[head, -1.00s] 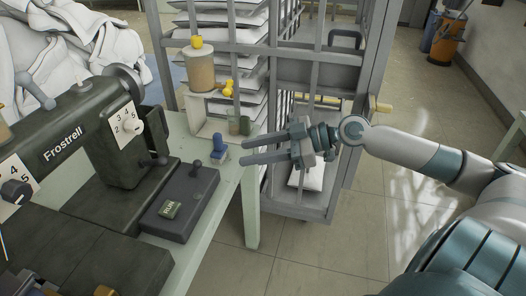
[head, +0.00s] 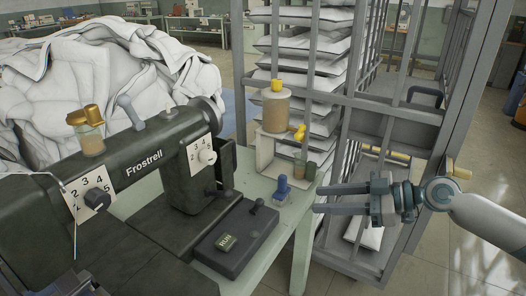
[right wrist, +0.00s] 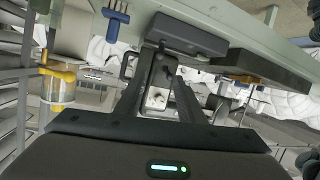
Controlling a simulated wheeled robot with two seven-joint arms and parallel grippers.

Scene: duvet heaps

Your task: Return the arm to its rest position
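My right gripper (head: 318,199) shows in the head view, at the right end of the pale green table (head: 304,245). Its two fingers are parallel and apart, with nothing between them. They point left toward a small blue-topped object (head: 282,185) on the table edge, with a small gap in the picture. My right arm (head: 490,222) reaches in from the right edge. The right wrist view shows the two dark fingers (right wrist: 160,100) apart and empty, with the table's edge above. I cannot make out my left gripper in the head view.
A dark Frostrell sewing machine (head: 150,165) and a control box (head: 235,238) stand on the table. A yellow-capped jar (head: 275,108) stands behind. A grey wire cage cart (head: 395,125) with folded white pads stands close behind my right gripper. White duvets (head: 110,75) are heaped at the left.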

